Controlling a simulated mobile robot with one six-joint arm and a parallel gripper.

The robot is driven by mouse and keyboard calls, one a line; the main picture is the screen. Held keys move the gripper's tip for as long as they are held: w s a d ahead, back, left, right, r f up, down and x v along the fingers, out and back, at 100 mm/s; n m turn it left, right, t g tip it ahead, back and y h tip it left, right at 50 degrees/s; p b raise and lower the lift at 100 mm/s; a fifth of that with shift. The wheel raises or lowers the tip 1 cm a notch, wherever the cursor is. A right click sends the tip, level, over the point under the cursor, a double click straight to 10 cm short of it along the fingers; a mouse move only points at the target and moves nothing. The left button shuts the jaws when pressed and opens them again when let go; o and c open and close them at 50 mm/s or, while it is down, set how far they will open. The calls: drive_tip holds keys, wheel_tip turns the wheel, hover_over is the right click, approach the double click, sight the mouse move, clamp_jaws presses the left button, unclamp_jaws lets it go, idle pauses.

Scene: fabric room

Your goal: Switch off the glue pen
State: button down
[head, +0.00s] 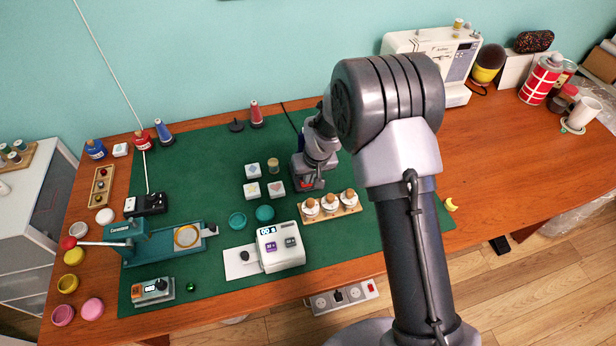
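I cannot pick out the glue pen for certain. A small grey device (152,291) with a dark display and an orange part sits at the mat's front left corner. A black box (146,204) with a white block at its left end stands on the mat's left side, with a thin white cord rising from it. My gripper (308,184) is low over the mat's middle, behind the wooden holder with several corked jars (331,206). A red spot shows near its lower end. Its fingers are too small and hidden to read. Part of a dark blue thing shows behind my wrist.
A white machine with a display (280,247) and a teal press (130,242) stand on the green mat (215,160). Patterned white blocks (253,189) lie left of my gripper. A sewing machine (455,65) stands at the back right. My arm hides the mat's right part.

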drive_tip(key=r+p, duration=0.3)
drive_tip(key=r, duration=0.2)
drive_tip(key=shift+d+r, duration=0.1)
drive_tip(key=shift+d, duration=0.1)
drive_tip(key=a+p+v, duration=0.1)
drive_tip(key=p+v, duration=0.1)
drive_tip(key=v, duration=0.6)
drive_tip(key=shift+s+d+r+p, duration=0.25)
drive_tip(key=shift+d+r+p, duration=0.1)
drive_tip(key=shift+d, duration=0.05)
drive_tip(key=p, duration=0.4)
drive_tip(key=shift+s+a+r, duration=0.1)
drive_tip(key=shift+s+a, duration=0.1)
drive_tip(key=shift+a, duration=0.2)
